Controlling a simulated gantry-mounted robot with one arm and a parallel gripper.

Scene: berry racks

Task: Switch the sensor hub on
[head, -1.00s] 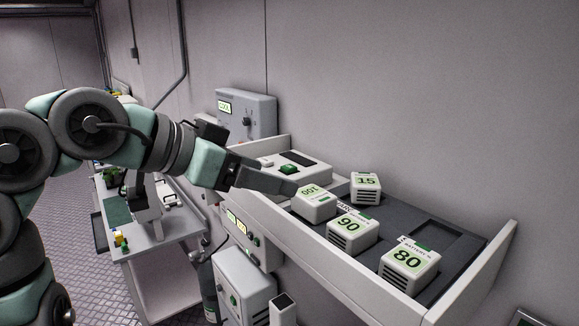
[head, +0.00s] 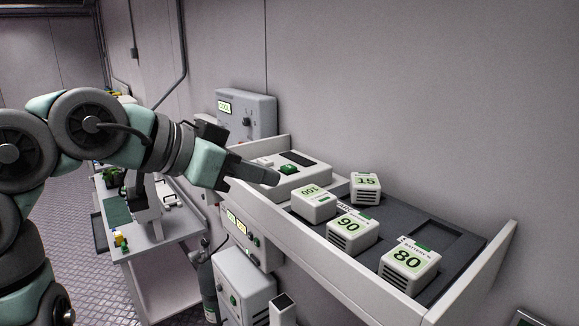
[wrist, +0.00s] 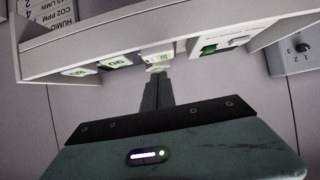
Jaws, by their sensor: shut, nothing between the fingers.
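A low white box (head: 308,178) with a green button (head: 287,169) and a dark panel (head: 298,158) stands at the left end of the shelf. It looks like the sensor hub, but I read no name on it. The panel shows no light. Its green button also shows in the wrist view (wrist: 208,49). My gripper (head: 276,179) is shut and empty, in front of the box and left of the battery block marked 100 (head: 314,205). In the wrist view my fingers (wrist: 157,82) point toward the shelf's front edge and the blocks.
Battery blocks marked 90 (head: 352,232), 80 (head: 409,262) and 15 (head: 366,187) sit on the dark tray (head: 440,240). A grey wall box (head: 247,112) reads COOL.

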